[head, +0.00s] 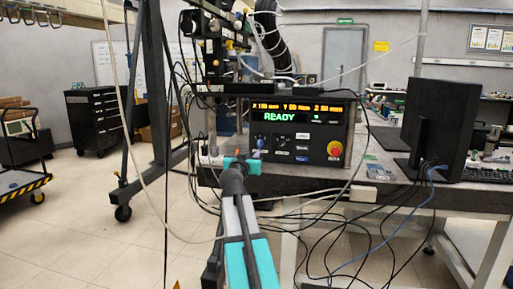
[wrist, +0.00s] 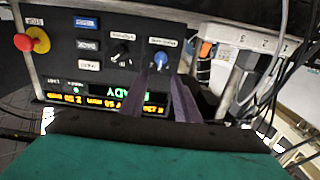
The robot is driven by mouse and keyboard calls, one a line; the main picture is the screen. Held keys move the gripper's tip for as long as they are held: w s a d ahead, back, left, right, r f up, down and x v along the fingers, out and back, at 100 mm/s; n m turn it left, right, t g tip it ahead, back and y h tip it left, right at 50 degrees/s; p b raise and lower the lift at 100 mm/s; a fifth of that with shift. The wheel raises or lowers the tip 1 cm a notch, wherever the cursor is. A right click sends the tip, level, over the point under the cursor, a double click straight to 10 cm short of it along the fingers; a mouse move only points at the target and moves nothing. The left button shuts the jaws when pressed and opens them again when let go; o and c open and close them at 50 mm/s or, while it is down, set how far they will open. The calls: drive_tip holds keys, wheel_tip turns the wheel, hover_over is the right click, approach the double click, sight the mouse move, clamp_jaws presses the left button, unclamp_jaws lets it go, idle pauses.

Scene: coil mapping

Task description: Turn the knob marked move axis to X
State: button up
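The control panel (head: 325,150) shows READY in green under an orange X, Y, Z readout. The wrist view shows the panel upside down. A blue knob (wrist: 160,60) has a small label above it that looks like "move axis", too blurred to read surely; the knob also shows in the head view (head: 261,142). A black knob (wrist: 121,57) sits beside it. My gripper (wrist: 163,72) is open, its two dark fingers apart and pointing at the blue knob, one to each side in the picture. I cannot tell whether they touch it. The knob's setting is unclear.
A red emergency button on a yellow base (head: 335,149) is at the panel's right in the head view. Several push buttons (wrist: 87,45) sit near the black knob. Loose cables hang around the panel. A monitor (head: 440,125) stands on the bench to the right.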

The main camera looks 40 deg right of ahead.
sight(259, 143)
drive_tip(key=shift+b+x, duration=0.55)
drive_tip(key=shift+x, duration=5.35)
clamp_jaws()
drive_tip(key=shift+a+f, duration=0.1)
drive_tip(key=shift+a, duration=0.5)
drive_tip(key=shift+d, duration=0.55)
